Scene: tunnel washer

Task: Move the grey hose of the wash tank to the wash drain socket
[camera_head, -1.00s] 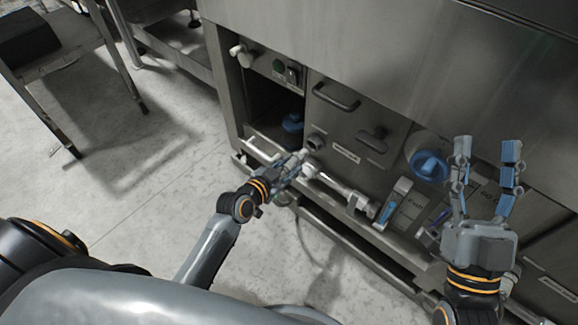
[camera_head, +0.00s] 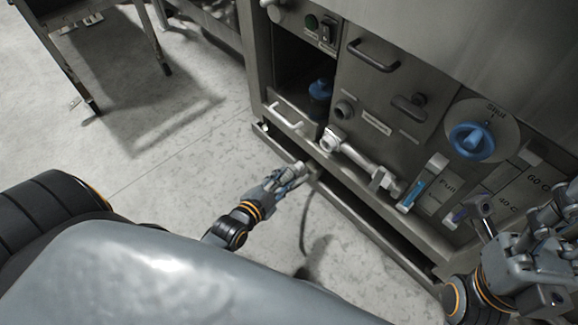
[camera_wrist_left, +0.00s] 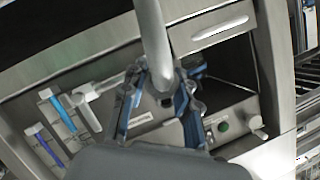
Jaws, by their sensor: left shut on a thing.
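My left gripper (camera_head: 290,176) is shut on the pale end of the grey hose (camera_head: 301,168), low in front of the machine's lower edge. The hose hangs down to the floor behind it. In the left wrist view the grey hose (camera_wrist_left: 153,35) runs between the blue fingers (camera_wrist_left: 160,95). A dark round socket (camera_head: 345,109) is on the front panel, up and right of my left gripper, with a small label beside it too blurred to read. The hose end is apart from it. My right gripper (camera_head: 525,208) is at the right edge, fingers spread and empty.
A blue bottle (camera_head: 320,90) stands in the open compartment.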

